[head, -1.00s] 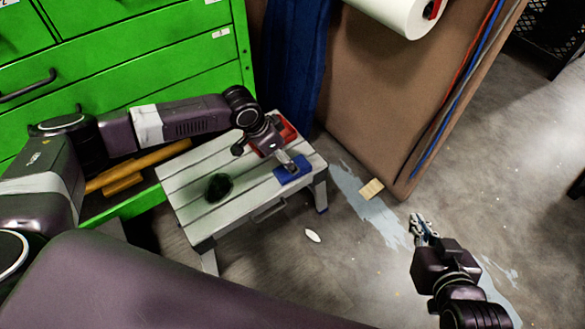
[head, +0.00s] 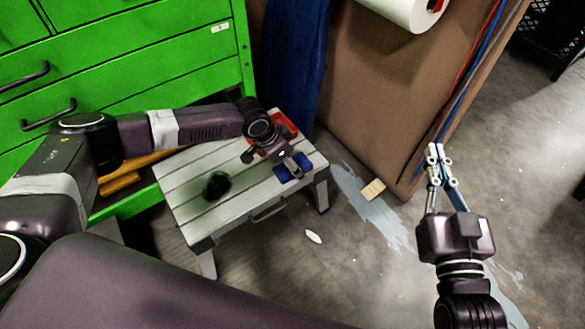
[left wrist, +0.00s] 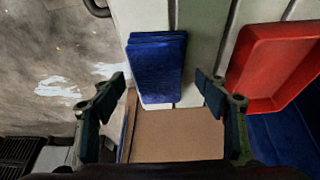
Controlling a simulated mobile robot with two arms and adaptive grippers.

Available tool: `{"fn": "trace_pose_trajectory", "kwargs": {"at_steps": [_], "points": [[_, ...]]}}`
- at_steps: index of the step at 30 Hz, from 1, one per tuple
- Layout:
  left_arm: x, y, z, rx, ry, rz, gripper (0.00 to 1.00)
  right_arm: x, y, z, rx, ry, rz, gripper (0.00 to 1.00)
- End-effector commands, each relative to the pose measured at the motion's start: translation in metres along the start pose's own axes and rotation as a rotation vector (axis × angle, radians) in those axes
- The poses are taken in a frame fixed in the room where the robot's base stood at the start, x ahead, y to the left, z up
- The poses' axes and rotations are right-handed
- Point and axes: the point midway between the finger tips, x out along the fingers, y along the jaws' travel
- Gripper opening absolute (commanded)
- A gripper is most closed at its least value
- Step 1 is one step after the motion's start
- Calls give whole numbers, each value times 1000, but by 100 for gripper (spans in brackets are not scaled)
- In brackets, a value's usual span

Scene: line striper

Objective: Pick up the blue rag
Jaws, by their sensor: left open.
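The blue rag (head: 288,171) lies folded on the grey slatted stool (head: 240,190), near its right end. My left gripper (head: 294,164) is above the rag and partly covers it in the head view. In the left wrist view, the folded rag (left wrist: 157,65) lies beyond and between the two spread fingers of the left gripper (left wrist: 163,88). That gripper is open and holds nothing. My right gripper (head: 439,154) is off to the right over the floor, its fingertips together and empty.
A red tray (left wrist: 272,65) sits on the stool beside the rag. A dark lump (head: 216,185) lies on the stool's left part. The green drawer cabinet (head: 130,60) stands behind, and a brown panel (head: 365,100) stands to the right. The floor in front is mostly clear.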

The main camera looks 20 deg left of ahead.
Motion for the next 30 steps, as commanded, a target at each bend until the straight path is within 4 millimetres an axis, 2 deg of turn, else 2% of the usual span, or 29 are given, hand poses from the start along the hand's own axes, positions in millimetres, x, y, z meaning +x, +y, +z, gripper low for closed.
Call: {"fn": "trace_pose_trajectory", "kwargs": {"at_steps": [6, 15, 18, 30], "points": [[0, 0, 0, 0, 0, 0, 67, 0, 0, -1, 0, 2, 0, 0], [0, 0, 0, 0, 0, 0, 34, 0, 0, -1, 0, 2, 0, 0], [0, 0, 0, 0, 0, 0, 26, 0, 0, -1, 0, 2, 0, 0], [-5, 0, -2, 0, 0, 0, 26, 0, 0, 4, 0, -28, 1, 0]]}}
